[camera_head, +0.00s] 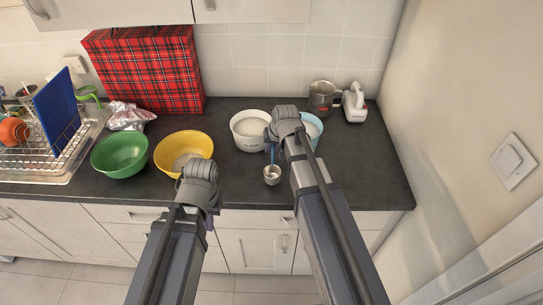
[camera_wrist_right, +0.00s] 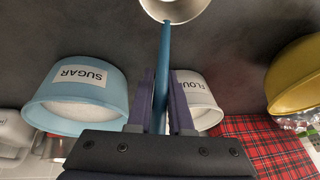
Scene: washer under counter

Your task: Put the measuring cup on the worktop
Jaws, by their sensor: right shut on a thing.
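The measuring cup is a small metal cup (camera_head: 271,176) with a blue handle (camera_wrist_right: 162,60). My right gripper (camera_wrist_right: 163,90) is shut on the handle. The cup's bowl is partly cut off at the top of the right wrist view. In the head view the cup shows against the front part of the dark worktop (camera_head: 240,195); I cannot tell whether it touches it. My left gripper (camera_head: 209,214) is near the worktop's front edge, in front of the yellow bowl. Its fingers are mostly hidden by its wrist.
A white flour bowl (camera_head: 249,139) and blue sugar bowl (camera_wrist_right: 77,105) stand behind the cup. A yellow bowl (camera_head: 185,147) and green bowl (camera_head: 120,155) stand left, beside a dish rack (camera_head: 40,145). A metal mug (camera_head: 322,97) and white appliance (camera_head: 354,105) are back right. The right worktop end is clear.

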